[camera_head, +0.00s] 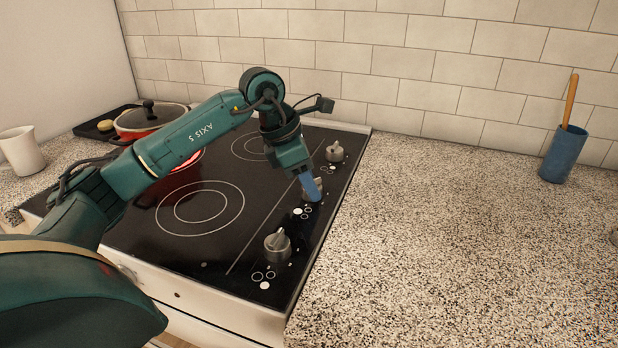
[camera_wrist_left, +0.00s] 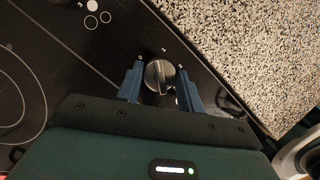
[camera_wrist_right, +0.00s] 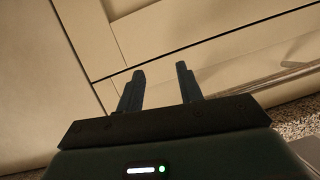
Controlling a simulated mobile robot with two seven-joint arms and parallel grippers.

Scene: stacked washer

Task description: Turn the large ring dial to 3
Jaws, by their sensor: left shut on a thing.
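Silver dials stand along the right side of the black cooktop (camera_head: 205,172). My left gripper (camera_head: 310,188) reaches down over the middle dial (camera_head: 315,191). In the left wrist view that dial (camera_wrist_left: 159,75) sits between the two blue fingers of the left gripper (camera_wrist_left: 160,88), which is shut on it. A small mark like a 1 shows beside it. The front dial (camera_head: 278,243) and the back dial (camera_head: 335,151) stand apart from the gripper. Ring symbols (camera_wrist_left: 91,22) are printed near the dials. My right gripper (camera_wrist_right: 160,88) is open and empty, facing pale cabinet panels.
A red pot (camera_head: 150,121) stands at the back left of the cooktop, near a glowing burner partly hidden by my left arm. A white mug (camera_head: 20,151) is at far left. A blue utensil holder (camera_head: 562,155) stands at right. The speckled counter (camera_head: 440,230) between is clear.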

